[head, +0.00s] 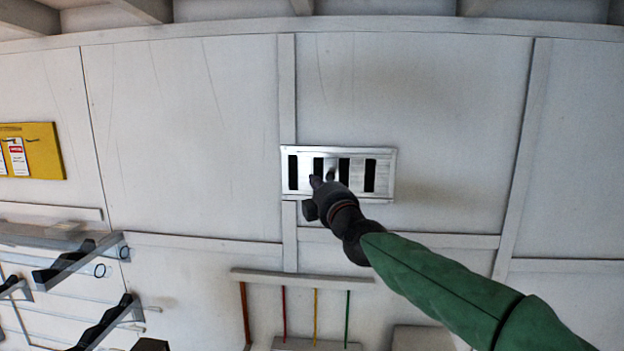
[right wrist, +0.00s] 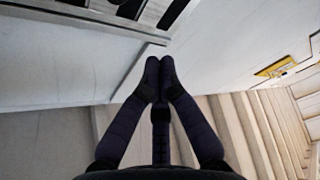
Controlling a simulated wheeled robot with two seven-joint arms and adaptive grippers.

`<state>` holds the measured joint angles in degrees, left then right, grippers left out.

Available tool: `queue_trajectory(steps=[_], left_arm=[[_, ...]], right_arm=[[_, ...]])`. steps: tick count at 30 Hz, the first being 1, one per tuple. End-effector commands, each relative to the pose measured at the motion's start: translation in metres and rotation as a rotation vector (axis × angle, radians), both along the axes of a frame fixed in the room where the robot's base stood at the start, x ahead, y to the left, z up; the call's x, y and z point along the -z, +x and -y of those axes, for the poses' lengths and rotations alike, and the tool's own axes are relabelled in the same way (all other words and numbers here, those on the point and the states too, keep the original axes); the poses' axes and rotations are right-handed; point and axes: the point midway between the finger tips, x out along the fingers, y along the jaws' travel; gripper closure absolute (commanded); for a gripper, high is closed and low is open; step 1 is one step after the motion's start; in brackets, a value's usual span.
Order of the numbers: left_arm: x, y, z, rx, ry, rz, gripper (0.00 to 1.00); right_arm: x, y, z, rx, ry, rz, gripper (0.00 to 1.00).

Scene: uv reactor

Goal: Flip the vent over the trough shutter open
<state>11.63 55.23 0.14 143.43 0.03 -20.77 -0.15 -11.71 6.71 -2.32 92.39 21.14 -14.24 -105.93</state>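The vent shutter (head: 357,170) is a silver metal plate on the white wall in the head view. It has several dark upright slots between light slats. A small knob (head: 331,173) stands out near its middle. My right gripper (head: 317,182) is in front of the vent's lower left part, close to the knob; I cannot tell whether they touch. In the right wrist view the two dark fingers (right wrist: 159,66) meet at their tips with nothing seen between them. Part of the slotted vent (right wrist: 143,12) shows at the top, beyond the fingertips. My left gripper is not in view.
A yellow board (head: 42,151) with tags hangs at the left. Brackets with dark pieces (head: 75,262) stick out at the lower left. Below the vent is a ledge (head: 300,279) with coloured rods hanging under it. The wall around the vent is clear.

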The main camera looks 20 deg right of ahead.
Motion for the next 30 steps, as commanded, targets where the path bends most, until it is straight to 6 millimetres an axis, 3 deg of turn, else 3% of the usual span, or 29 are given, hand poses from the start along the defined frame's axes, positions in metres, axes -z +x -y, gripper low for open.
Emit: queue_trajectory(steps=[9, 30], left_arm=[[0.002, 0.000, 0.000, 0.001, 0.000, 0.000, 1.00], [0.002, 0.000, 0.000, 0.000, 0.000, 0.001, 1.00]], right_arm=[[0.004, -0.028, 0.003, 0.001, -0.001, 0.001, 1.00], [0.004, -0.030, 0.003, 0.001, 0.000, 0.000, 1.00]])
